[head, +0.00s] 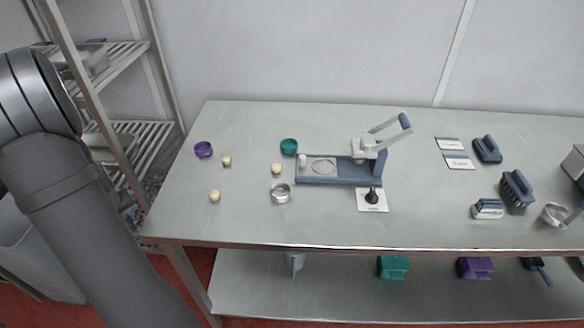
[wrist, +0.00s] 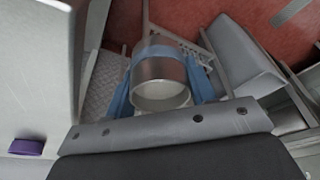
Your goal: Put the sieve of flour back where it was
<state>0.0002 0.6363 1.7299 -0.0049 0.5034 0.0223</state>
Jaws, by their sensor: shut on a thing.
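In the wrist view, my gripper (wrist: 162,62) has its blue fingers shut on a round metal sieve (wrist: 162,72), one finger on each side. The sieve's open rim faces the camera and its inside looks pale; I cannot tell how much flour is in it. A thin bar shows behind it. The sieve is off the table, with shelving and red floor beyond it. In the head view my arm fills the left edge, and my gripper and the held sieve are out of sight.
Brushes and a metal bowl (head: 556,214) stand at right. A rack (head: 125,75) stands left.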

